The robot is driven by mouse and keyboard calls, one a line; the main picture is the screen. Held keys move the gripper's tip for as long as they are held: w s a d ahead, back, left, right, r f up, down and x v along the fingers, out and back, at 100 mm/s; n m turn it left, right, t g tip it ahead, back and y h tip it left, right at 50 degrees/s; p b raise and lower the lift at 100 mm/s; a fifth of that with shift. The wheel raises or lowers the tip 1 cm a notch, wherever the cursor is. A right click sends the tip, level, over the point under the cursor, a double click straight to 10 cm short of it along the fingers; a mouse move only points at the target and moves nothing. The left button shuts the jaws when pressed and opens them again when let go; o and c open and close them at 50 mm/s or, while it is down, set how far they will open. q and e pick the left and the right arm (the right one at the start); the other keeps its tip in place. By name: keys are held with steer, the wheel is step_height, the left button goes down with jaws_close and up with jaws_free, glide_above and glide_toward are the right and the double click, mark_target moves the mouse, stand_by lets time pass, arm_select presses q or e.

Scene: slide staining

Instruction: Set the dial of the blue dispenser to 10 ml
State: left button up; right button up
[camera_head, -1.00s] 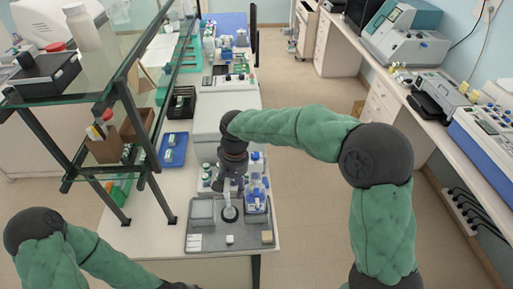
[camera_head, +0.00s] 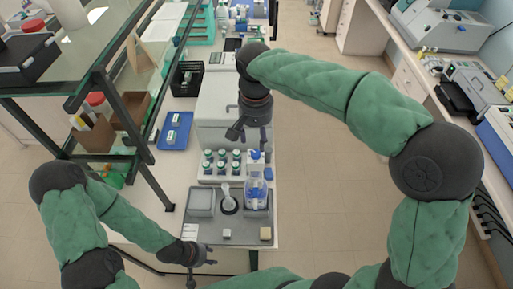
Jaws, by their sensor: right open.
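The blue dispenser (camera_head: 256,187) stands upright on the right of the grey tray (camera_head: 232,240), a clear-and-blue bottle with a blue top. Its dial and any scale marks are too small to read. My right gripper (camera_head: 251,143) is open and empty, just behind and above the dispenser's top, over the front of a pale box; I cannot tell whether it touches the dispenser. My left gripper (camera_head: 203,274) is low, at the tray's front left edge, apart from the dispenser. Its fingers look spread, with nothing seen between them.
A dark round holder with a white upright piece (camera_head: 229,203) stands left of the dispenser. A rack of green-capped bottles (camera_head: 222,166) is behind it. A shallow grey dish (camera_head: 201,203) is on the tray's left. A black-framed glass shelf (camera_head: 110,80) borders the left.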

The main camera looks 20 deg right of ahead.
mark_target(256, 153)
step_height(256, 153, down, 6)
steer(key=shift+f, duration=0.25)
jaws_close()
